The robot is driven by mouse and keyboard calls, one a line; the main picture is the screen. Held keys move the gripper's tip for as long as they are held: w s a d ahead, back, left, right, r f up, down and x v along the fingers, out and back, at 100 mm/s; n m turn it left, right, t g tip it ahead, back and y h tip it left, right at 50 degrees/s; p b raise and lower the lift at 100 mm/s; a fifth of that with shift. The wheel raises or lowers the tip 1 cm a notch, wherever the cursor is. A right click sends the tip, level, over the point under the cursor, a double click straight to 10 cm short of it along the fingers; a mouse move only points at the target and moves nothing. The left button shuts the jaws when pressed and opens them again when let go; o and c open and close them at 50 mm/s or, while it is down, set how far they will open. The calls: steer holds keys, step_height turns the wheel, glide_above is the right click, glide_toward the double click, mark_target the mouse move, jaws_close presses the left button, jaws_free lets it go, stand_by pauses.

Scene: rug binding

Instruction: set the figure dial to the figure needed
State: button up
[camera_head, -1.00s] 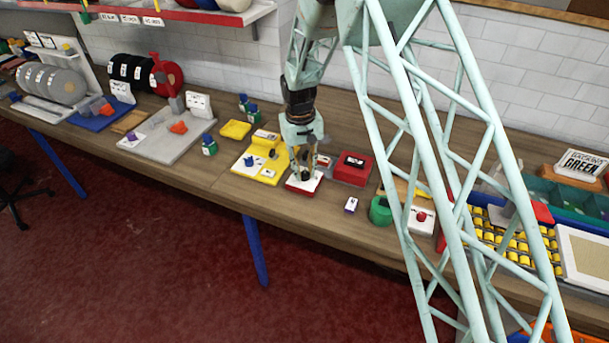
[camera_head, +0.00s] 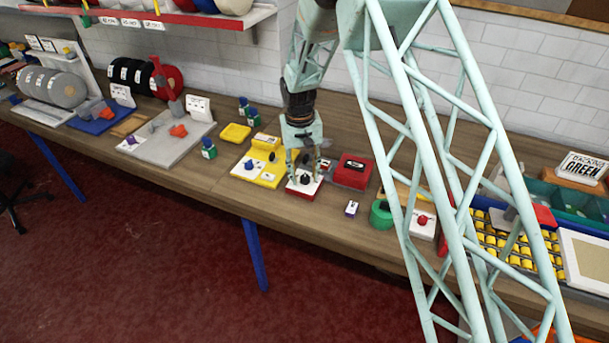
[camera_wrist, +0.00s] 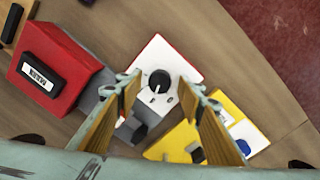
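The dial is a black round knob (camera_wrist: 160,80) with a light pointer line, on a white plate (camera_wrist: 155,52) with dark figures too small to read surely. The plate sits on a red base beside a red box (camera_wrist: 60,75) with a black label panel. In the head view the knob (camera_head: 305,179) shows just below my gripper (camera_head: 305,176). In the wrist view my gripper (camera_wrist: 160,79) has its two fingers well apart, one either side of the knob, with clear gaps to it. It holds nothing.
A yellow unit (camera_head: 270,178) with a blue knob stands close on the left in the head view. The red box (camera_head: 352,172) stands close on the right. A small white block (camera_head: 351,209) and a green round thing (camera_head: 381,213) lie farther right.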

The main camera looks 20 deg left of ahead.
mark_target(303, 177)
stand_by(0.3)
step_height(303, 177, up, 12)
steer(key=shift+s+a, duration=0.15)
steer(key=shift+a, duration=0.1)
stand_by(0.6)
stand_by(0.5)
